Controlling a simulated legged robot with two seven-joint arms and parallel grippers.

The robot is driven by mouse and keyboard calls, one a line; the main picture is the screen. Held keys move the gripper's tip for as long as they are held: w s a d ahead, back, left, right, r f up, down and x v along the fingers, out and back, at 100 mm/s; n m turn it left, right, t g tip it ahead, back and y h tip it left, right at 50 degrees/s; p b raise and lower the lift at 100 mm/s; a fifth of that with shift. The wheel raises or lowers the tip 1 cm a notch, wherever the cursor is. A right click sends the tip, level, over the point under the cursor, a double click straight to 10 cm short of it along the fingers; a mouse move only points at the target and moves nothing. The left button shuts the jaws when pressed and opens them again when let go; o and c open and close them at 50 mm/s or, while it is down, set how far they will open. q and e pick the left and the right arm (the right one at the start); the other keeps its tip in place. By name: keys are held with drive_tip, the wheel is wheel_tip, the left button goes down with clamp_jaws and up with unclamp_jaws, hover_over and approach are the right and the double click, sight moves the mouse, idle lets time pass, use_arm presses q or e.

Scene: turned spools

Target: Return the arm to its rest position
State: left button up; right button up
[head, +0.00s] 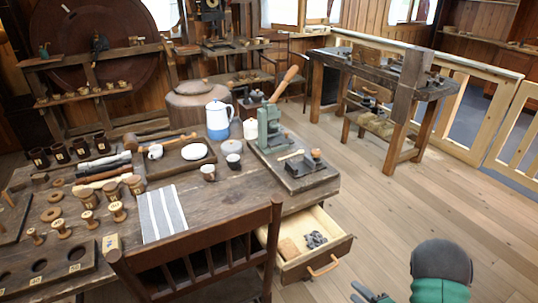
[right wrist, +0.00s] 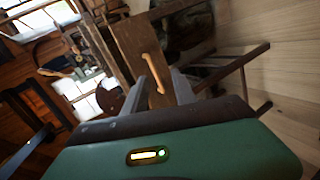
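My right arm (head: 440,285), green with a dark rounded cap, is at the bottom right of the head view, over the floor. My right gripper (head: 368,293) shows at the bottom edge, just right of and below the open drawer (head: 343,250), apart from its handle (head: 323,267). In the right wrist view the gripper's (right wrist: 164,72) two grey fingers stand apart with nothing held between them. The drawer's curved wooden handle (right wrist: 153,66) shows beyond them. My left gripper is not in view.
The workbench (head: 265,190) carries spools, cups, a striped cloth (head: 162,212), a blue-and-white pot (head: 218,120) and a green press (head: 269,130). A wooden chair (head: 205,245) stands at its front. Open floor (head: 420,205) lies right of the drawer.

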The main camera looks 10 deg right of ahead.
wheel_tip(320, 180, up, 4)
drive_tip(key=w+a+m+g+h, duration=0.1)
drive_tip(key=w+m+g+h, duration=0.2)
drive_tip(key=m, duration=0.3)
drive_tip(key=s+a+r+m+g, duration=0.3)
drive_tip(key=s+a+m+g, duration=0.1)
drive_tip(key=s+a+m, duration=0.35)
drive_tip(key=s+a+r+m+g, duration=0.35)
drive_tip(key=s+a+m, duration=0.25)
drive_tip(key=s, duration=0.3)
drive_tip(key=w+p+v, duration=0.3)
drive_tip(key=p+v, duration=1.1)
drive_tip(key=p, duration=0.1)
drive_tip(key=shift+d+r, duration=0.25)
drive_tip(key=shift+r, duration=0.3)
drive_tip(key=shift+w, duration=0.15)
